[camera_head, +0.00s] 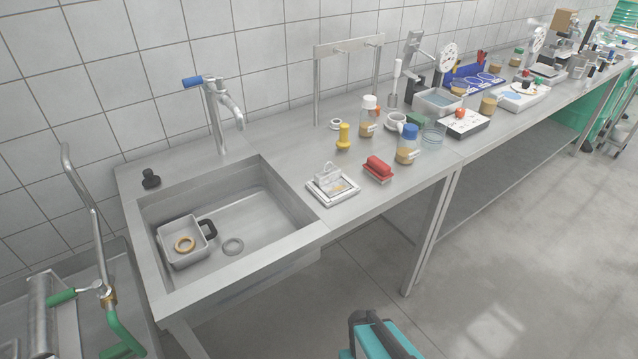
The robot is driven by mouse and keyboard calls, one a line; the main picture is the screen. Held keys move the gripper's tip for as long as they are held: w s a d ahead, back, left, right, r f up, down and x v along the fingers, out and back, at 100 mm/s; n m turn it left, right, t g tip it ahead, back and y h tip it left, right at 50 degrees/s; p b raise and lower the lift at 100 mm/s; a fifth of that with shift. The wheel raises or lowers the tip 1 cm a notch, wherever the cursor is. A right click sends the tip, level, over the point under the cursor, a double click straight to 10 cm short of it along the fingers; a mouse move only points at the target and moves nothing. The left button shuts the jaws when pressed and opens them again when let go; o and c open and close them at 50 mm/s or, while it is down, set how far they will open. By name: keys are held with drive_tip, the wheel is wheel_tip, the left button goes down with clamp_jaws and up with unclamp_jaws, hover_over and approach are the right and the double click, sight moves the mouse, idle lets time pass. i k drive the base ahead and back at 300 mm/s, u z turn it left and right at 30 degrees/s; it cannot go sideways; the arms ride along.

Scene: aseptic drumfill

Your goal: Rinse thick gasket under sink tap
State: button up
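The sink (290,204) is a steel basin at the left, set into the bench. The tap (222,128) with a blue lever (192,82) stands behind it, and I cannot tell whether water runs. A small steel pan (174,262) with a black handle (208,227) sits in the basin's left part. An orange-tan ring (184,252) lies in the pan. A grey ring (233,254) lies flat on the basin floor, right of the pan. Both look like gaskets; I cannot tell which is the thick one. My gripper cannot be made out in this view.
A black stopper-like object (151,179) stands left of the tap. Right of the sink are a small scale-like device (333,187), a red brush (378,170), a yellow object (344,138) and bottles (408,150). A machine with a roller (45,310) stands at far left. Open floor (490,270) lies right.

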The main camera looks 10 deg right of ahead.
sight(193, 81)
drive_tip(key=z, duration=0.4)
drive_tip(key=k, duration=1.45)
drive_tip(key=u, duration=0.8)
drive_tip(key=i, duration=1.6)
drive_tip(key=z, duration=0.3)
